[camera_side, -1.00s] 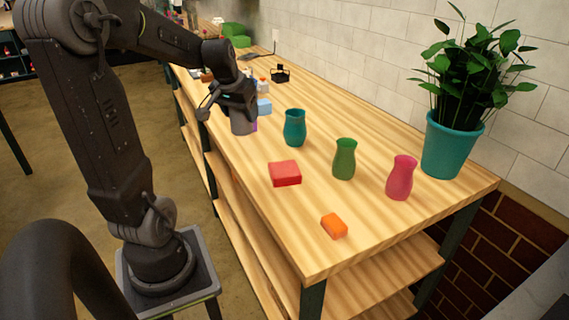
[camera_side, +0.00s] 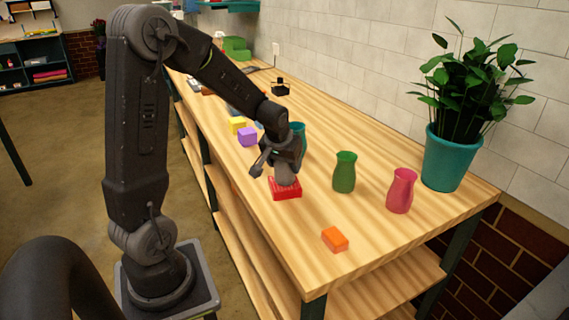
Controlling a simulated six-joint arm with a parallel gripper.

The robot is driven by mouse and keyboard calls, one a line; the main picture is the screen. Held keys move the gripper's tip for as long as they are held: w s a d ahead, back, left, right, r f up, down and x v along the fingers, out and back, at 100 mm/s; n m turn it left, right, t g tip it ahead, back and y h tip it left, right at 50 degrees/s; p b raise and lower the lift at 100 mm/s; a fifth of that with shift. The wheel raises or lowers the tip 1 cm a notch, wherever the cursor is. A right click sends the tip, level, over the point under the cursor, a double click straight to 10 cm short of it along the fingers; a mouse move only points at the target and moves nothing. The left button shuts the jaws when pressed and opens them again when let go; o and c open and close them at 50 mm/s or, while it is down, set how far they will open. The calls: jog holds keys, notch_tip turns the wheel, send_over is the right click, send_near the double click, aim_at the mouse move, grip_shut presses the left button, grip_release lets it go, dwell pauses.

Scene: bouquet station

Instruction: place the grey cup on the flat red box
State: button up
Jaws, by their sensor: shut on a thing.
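The flat red box (camera_side: 287,194) lies on the wooden table in the side view. The grey cup (camera_side: 286,175) is right over the red box, its upper part hidden by my gripper (camera_side: 284,165). My gripper is shut on the grey cup and points downward. The cup covers the middle of the box's top in the picture. I cannot tell whether its base touches the box or is just above it.
A teal vase (camera_side: 299,138) stands close behind my gripper. A green vase (camera_side: 344,172), a pink vase (camera_side: 401,190) and a potted plant (camera_side: 450,158) stand to the right. An orange block (camera_side: 335,239) lies in front. Purple (camera_side: 248,136) and yellow (camera_side: 237,125) blocks lie farther back.

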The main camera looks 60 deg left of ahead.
jog(key=shift+f, duration=0.3)
jog(key=o, duration=1)
jog(key=v, duration=1.1)
jog(key=s+d+r+m+h, duration=0.1)
jog(key=s+d+m, duration=0.1)
jog(key=s+d, duration=0.2)
jog(key=s+d+r+m+t+h, duration=0.1)
jog(key=s+d+m, duration=0.2)
jog(key=d, duration=0.5)
jog(key=s+d+r+m+t+h, duration=0.1)
jog(key=s+d+m, duration=0.1)
jog(key=s+d, duration=0.3)
jog(key=shift+s+d+m, duration=0.25)
jog(key=shift+d+m, duration=0.05)
jog(key=shift+d, duration=0.8)
